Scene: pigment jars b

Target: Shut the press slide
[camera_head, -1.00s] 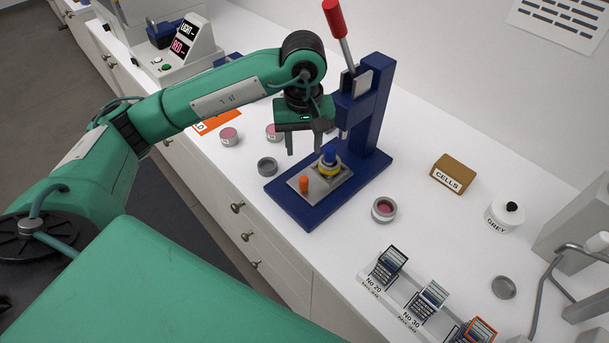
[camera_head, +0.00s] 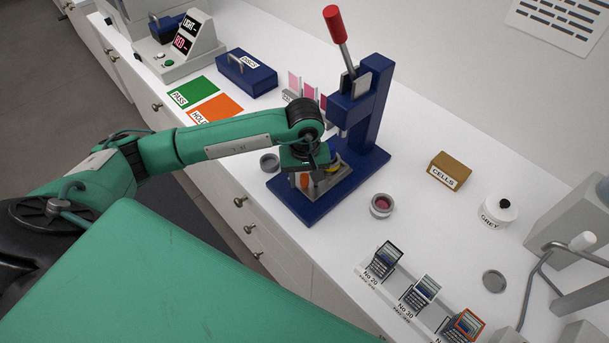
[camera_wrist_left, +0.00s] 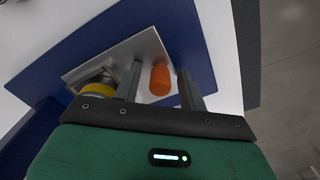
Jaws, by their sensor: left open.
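The blue press (camera_head: 372,120) stands on the counter with its red-handled lever (camera_head: 335,25) raised. Its grey slide plate (camera_head: 330,183) lies on the front part of the blue base, out in front of the column; it also shows in the left wrist view (camera_wrist_left: 146,50). An orange knob (camera_wrist_left: 160,79) stands on the plate. A yellow-ringed cup (camera_wrist_left: 97,87) sits on the plate, partly hidden by my gripper. My left gripper (camera_wrist_left: 160,82) is open, its fingers on either side of the knob with gaps showing. My right gripper is not in view.
A CELLS box (camera_head: 449,171), a GREY jar (camera_head: 498,211) and a card rack (camera_head: 410,300) are further right.

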